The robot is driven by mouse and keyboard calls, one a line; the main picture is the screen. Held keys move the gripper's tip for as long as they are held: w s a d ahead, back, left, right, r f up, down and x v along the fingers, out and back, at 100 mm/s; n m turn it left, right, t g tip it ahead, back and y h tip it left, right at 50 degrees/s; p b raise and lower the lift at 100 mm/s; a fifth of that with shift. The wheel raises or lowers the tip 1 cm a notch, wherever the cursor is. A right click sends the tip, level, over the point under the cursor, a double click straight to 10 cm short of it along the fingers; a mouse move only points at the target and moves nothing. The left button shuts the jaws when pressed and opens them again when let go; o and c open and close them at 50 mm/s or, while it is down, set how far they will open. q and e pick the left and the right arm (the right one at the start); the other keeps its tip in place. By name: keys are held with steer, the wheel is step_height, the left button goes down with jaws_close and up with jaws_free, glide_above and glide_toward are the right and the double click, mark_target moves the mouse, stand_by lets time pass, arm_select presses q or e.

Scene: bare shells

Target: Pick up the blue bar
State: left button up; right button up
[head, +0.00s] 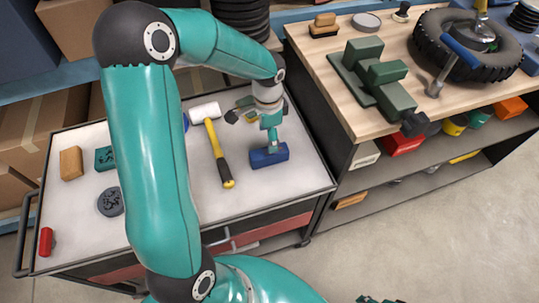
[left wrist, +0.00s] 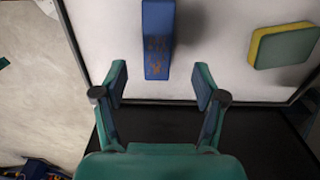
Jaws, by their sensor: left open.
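The blue bar (head: 268,155) lies on the white top of the tool cart (head: 200,225), near its right side. It also shows in the left wrist view (left wrist: 158,38), with a faint orange mark on it. My left gripper (head: 271,136) is over the bar in the head view, pointing down. In the left wrist view its two fingers (left wrist: 160,86) are spread and empty, and the bar lies ahead, lined up with the gap between them. Part of what looks like my right gripper (head: 378,300) shows at the bottom edge; its fingers are cut off.
A yellow-handled hammer (head: 220,160) lies left of the bar. A sponge (left wrist: 284,46) lies beside the bar. An orange-brown block (head: 71,163), a dark disc (head: 110,202) and a red cylinder (head: 46,241) are further left. A workbench (head: 330,78) with a green vise (head: 375,75) stands right.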

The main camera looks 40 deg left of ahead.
mark_target(269, 156)
arm_select(q)
steer(key=shift+d+f, duration=0.2)
steer(key=shift+f, duration=3.7)
jaws_close()
